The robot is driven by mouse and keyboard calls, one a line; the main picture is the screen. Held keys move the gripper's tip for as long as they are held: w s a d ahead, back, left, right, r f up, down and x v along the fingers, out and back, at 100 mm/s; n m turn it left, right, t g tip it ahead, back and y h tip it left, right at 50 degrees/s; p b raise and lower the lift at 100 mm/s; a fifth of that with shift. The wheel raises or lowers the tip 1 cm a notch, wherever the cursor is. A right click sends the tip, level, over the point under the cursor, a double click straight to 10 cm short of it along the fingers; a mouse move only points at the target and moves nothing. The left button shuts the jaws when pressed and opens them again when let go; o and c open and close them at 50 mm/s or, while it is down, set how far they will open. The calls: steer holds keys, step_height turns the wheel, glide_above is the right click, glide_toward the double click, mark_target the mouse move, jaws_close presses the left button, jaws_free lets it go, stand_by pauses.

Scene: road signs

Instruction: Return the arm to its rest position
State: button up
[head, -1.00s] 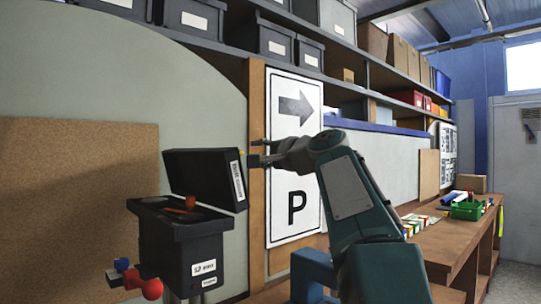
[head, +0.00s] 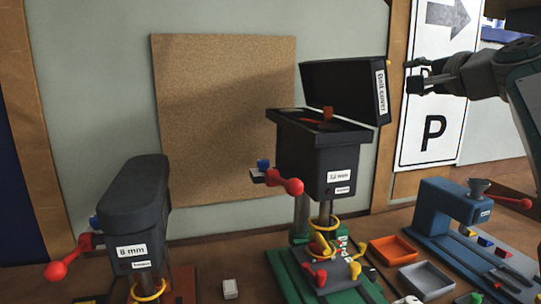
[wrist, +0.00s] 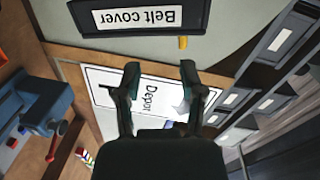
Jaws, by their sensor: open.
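My gripper (head: 411,76) is at the upper right of the head view, open and empty, in front of the white P sign (head: 433,125). Its two fingers (wrist: 160,70) stand apart in the wrist view, with nothing between them. The black belt cover (head: 343,88) stands raised and tilted on top of the middle drill press (head: 316,165). My gripper is just right of the cover, with a small gap in the head view. The cover's label shows upside down in the wrist view (wrist: 138,17). Part of my arm runs off the right edge.
Another drill press (head: 138,215) stands at left with its cover down. A blue machine (head: 447,215) stands at right. An orange tray (head: 394,249) and a grey tray (head: 426,277) lie between. A cork board (head: 220,120) is on the wall behind.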

steer(key=s+a+f+n+g, duration=0.2)
steer(key=s+a+f, duration=0.1)
steer(key=a+f, duration=0.3)
steer(key=s+a+f+n+g, duration=0.2)
steer(key=s+a+f, duration=0.1)
steer(key=f, duration=0.5)
steer(key=s+a+f+n+g, duration=0.2)
steer(key=s+a+f, duration=0.25)
steer(key=f, duration=0.25)
steer(key=s+a+f+n+g+h, duration=0.1)
steer(key=s+f+n+g, duration=0.1)
steer(key=s+f, duration=0.5)
steer(key=s+a+f+n+g+h, duration=0.2)
steer(key=s+f+n, duration=0.3)
steer(key=f, duration=0.9)
steer(key=s+g, duration=0.1)
steer(key=s, duration=0.2)
steer(key=shift+h, duration=0.3)
steer(key=shift+a+r, duration=0.1)
